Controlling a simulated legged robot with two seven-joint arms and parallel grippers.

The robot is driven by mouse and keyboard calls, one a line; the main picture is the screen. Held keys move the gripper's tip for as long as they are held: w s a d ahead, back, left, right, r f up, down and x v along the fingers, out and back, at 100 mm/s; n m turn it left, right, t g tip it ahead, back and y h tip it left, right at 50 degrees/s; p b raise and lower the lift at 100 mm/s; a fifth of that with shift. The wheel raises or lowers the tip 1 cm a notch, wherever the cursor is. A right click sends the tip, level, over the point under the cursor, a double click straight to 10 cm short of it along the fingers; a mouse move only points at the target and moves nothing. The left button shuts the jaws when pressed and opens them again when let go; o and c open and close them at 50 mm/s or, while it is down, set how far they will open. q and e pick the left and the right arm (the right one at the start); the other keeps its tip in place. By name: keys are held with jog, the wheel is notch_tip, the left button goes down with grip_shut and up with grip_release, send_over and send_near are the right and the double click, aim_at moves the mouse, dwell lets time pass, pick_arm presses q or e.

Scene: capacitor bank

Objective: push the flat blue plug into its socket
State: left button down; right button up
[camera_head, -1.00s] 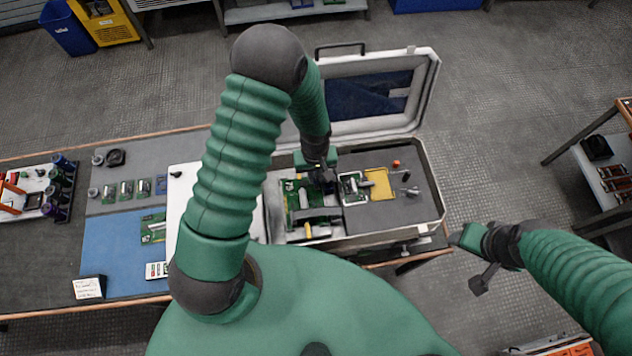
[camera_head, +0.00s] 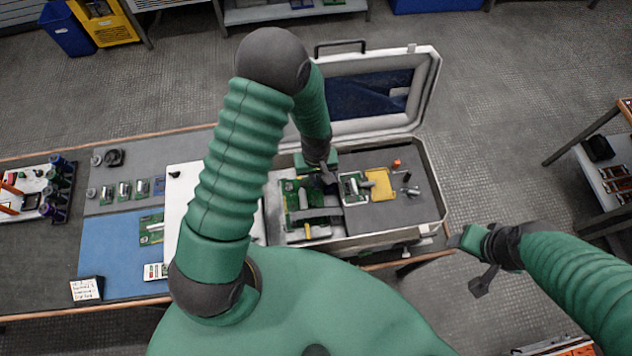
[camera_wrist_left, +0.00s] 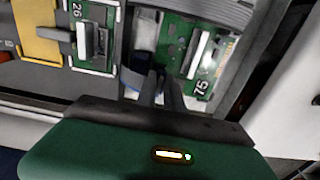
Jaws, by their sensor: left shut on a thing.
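My left gripper (camera_head: 328,181) reaches down into the open case, between the green board on the left and the small board beside the yellow piece. In the left wrist view its dark fingers (camera_wrist_left: 158,88) are close together. They are shut on a small dark bluish piece (camera_wrist_left: 138,78), which appears to be the flat blue plug and is mostly hidden. Its socket cannot be made out. The green board marked 75 (camera_wrist_left: 205,58) and the board marked 26 (camera_wrist_left: 94,40) lie either side of the fingers. My right gripper (camera_head: 474,265) hangs clear, right of the case; its jaw opening is unclear.
The open case (camera_head: 440,205) has its lid (camera_head: 432,80) raised at the back. A yellow piece (camera_head: 382,188) and small loose parts lie on its right side. A blue mat (camera_head: 108,255) lies on the bench to the left.

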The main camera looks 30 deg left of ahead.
pick_arm(q)
jog(key=shift+f+b, duration=0.5)
jog(key=shift+f, duration=0.15)
dwell(0.4)
jog(key=c, duration=1.4)
grip_release()
jog(key=shift+o, duration=0.2)
jog(key=shift+r, duration=0.1)
jog(key=shift+r, duration=0.35)
notch_tip(320, 180, up, 16)
jog(key=b, duration=0.3)
jog(key=shift+b, duration=0.3)
